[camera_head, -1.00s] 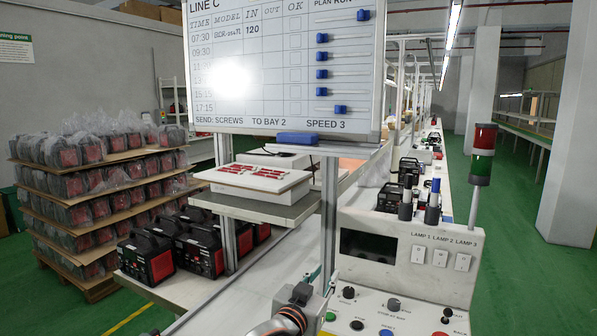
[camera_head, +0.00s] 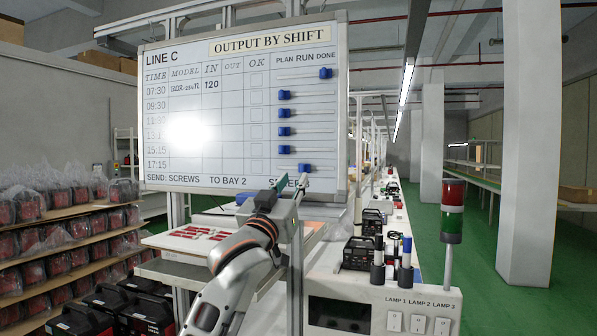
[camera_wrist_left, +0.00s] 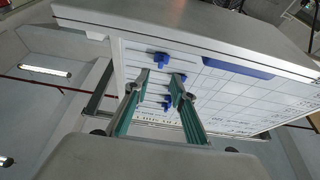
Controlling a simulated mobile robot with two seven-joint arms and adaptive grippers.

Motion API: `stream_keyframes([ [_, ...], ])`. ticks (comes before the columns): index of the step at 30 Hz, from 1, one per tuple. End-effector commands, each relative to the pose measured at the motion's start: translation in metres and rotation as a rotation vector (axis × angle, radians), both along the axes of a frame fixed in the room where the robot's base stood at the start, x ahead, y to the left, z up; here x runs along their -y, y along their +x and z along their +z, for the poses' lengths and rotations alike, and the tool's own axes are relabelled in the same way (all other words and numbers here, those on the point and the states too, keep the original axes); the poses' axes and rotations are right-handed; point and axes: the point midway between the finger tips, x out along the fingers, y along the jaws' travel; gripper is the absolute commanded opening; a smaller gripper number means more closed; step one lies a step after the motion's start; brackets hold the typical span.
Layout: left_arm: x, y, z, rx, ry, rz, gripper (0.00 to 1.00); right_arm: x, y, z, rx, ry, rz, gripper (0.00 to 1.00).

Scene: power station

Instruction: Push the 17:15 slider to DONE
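The whiteboard (camera_head: 225,120) carries a column of blue sliders under PLAN, RUN and DONE. The 17:15 slider (camera_head: 305,168) is the lowest, standing about under RUN, right of the several sliders above it. It also shows in the left wrist view (camera_wrist_left: 160,58), beyond the fingertips. The 07:30 slider (camera_head: 325,73) stands under DONE. My left gripper (camera_head: 291,180) is raised in front of the board's lower edge, just below the 17:15 slider. Its teal fingers (camera_wrist_left: 161,77) are apart with nothing held; contact with the slider cannot be told. My right gripper is out of view.
A shelf with a white tray of red parts (camera_head: 195,238) is below the board. A lamp panel (camera_head: 395,310) and a red-green signal tower (camera_head: 452,212) stand to the right.

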Motion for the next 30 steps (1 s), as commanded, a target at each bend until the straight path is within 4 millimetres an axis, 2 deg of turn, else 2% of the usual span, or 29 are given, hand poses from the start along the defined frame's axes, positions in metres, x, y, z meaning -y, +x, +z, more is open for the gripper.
stream_keyframes([
  [4,0.006,0.020,0.010,0.000,0.002,0.001,0.24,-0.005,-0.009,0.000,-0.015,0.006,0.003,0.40],
  [12,0.015,0.047,0.021,-0.002,0.001,0.001,0.24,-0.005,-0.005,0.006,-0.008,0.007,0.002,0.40],
  [18,0.017,0.054,0.023,-0.001,0.001,0.001,0.24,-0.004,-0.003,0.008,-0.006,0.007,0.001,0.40],
  [26,0.017,0.054,0.023,-0.001,0.000,0.000,0.24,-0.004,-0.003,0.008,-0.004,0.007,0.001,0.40],
  [27,0.017,0.054,0.023,-0.001,0.001,0.000,0.14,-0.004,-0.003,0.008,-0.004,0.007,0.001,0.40],
  [29,0.017,0.054,0.023,-0.001,0.001,0.000,0.00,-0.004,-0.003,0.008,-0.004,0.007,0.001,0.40],
  [30,0.017,0.054,0.023,-0.001,0.001,0.000,0.00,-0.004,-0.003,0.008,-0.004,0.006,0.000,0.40],
])
